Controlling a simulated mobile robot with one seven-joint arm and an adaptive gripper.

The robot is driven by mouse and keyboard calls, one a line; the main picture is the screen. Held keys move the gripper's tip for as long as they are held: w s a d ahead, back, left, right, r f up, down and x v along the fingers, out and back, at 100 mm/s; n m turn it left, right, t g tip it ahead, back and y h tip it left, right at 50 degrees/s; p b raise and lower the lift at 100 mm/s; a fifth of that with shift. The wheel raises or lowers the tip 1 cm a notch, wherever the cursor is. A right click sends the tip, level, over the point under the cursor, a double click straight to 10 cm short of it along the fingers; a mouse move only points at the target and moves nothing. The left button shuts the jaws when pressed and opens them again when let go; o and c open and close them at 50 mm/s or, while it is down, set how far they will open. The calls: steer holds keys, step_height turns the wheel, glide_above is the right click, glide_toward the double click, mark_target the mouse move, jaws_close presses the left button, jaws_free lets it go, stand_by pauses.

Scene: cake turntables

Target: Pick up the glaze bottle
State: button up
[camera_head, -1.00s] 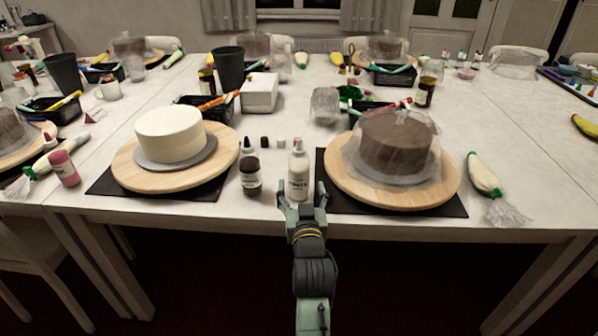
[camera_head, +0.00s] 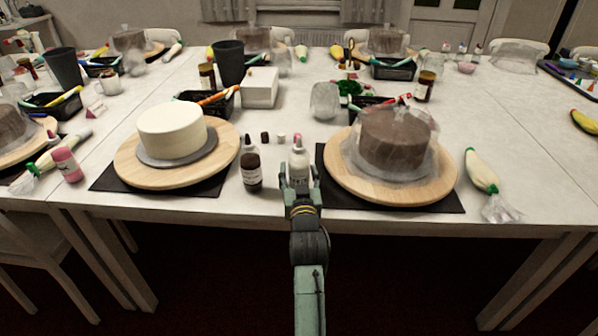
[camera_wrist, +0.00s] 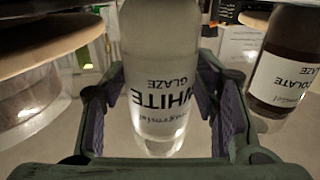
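The white glaze bottle (camera_head: 299,160) stands upright near the table's front edge, between the two cakes. In the wrist view its label reads WHITE GLAZE, upside down (camera_wrist: 162,90). My gripper (camera_head: 301,184) is at the bottle, with one finger on each side of it. The wrist view shows the gripper (camera_wrist: 165,112) open, with gaps between the pads and the bottle. A dark chocolate glaze bottle (camera_head: 251,168) stands to the left; in the wrist view it is at the right (camera_wrist: 285,75). The fingers partly hide the white bottle's lower part in the head view.
A white cake (camera_head: 170,130) on a wooden turntable (camera_head: 135,172) is at left. A wrapped chocolate cake (camera_head: 393,137) on another turntable (camera_head: 440,186) is close at right. Small jars stand behind the bottles. A white box (camera_head: 259,92) is farther back.

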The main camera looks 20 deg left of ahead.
mark_target(300, 171)
steer(key=c, duration=0.5)
steer(key=shift+r, duration=0.15)
steer(key=shift+r, duration=0.45)
step_height(300, 171, up, 2)
steer(key=shift+r+b, duration=0.1)
steer(key=shift+b, duration=0.45)
steer(key=shift+o, duration=1.4)
steer(key=s+a+b, duration=0.1)
steer(key=s+a, duration=0.2)
steer(key=s, duration=0.3)
steer(key=s+a+r+b, duration=0.1)
steer(key=s+a+b, duration=0.1)
steer(key=s, duration=0.5)
steer(key=shift+s+a+r, duration=0.15)
steer(key=shift+a+r, duration=0.1)
steer(key=shift+a, duration=0.3)
steer(key=shift+s+a+r, duration=0.1)
steer(key=shift+s+a, duration=0.15)
steer(key=shift+s, duration=0.4)
steer(key=shift+c, duration=1.4)
